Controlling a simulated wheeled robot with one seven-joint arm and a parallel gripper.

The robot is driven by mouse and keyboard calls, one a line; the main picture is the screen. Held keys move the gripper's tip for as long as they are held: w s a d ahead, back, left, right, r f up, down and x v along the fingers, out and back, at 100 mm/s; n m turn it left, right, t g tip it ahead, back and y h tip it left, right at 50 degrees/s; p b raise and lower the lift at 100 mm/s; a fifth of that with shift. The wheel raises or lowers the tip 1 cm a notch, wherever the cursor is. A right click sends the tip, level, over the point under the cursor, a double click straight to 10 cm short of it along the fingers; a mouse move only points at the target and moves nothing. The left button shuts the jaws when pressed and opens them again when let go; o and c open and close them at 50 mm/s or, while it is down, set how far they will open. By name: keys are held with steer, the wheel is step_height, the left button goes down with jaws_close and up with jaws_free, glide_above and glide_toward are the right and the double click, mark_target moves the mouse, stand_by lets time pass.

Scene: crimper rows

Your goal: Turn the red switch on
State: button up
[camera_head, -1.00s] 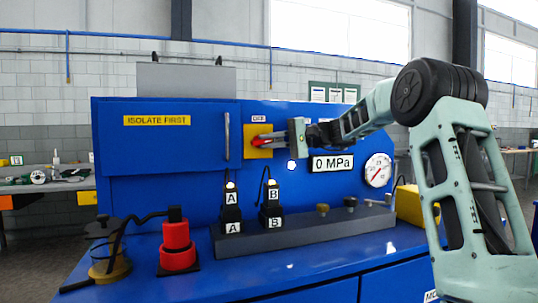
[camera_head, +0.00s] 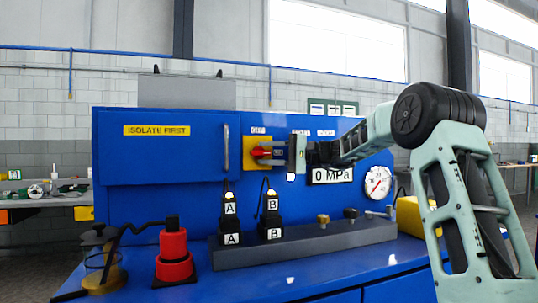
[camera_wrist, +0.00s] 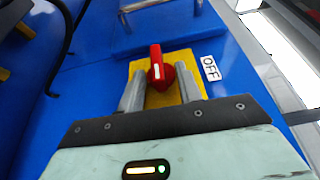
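The red switch (camera_head: 261,152) is a rotary knob on a yellow plate (camera_head: 250,163) on the upright face of the blue bench. In the wrist view the red knob (camera_wrist: 157,68) has a raised bar with a white mark. An OFF label (camera_wrist: 210,68) stands beside the plate there. My gripper (camera_head: 272,154) reaches in from the right, close in front of the plate. In the wrist view my gripper (camera_wrist: 160,86) has its two fingers apart, on either side of the knob, with yellow showing between. I cannot tell whether either finger touches the knob.
A 0 MPa display (camera_head: 332,175) and a round gauge (camera_head: 377,183) are right of the switch. Black A and B connectors (camera_head: 271,210) stand below on a grey block (camera_head: 320,238). A red cylinder (camera_head: 174,250) and a glass jar (camera_head: 101,262) stand at the front left.

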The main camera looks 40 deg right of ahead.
steer(key=shift+d, duration=0.1)
steer(key=b+v, duration=0.1)
steer(key=v, duration=1.6)
steer(key=shift+b, duration=0.3)
steer(key=shift+s, duration=0.15)
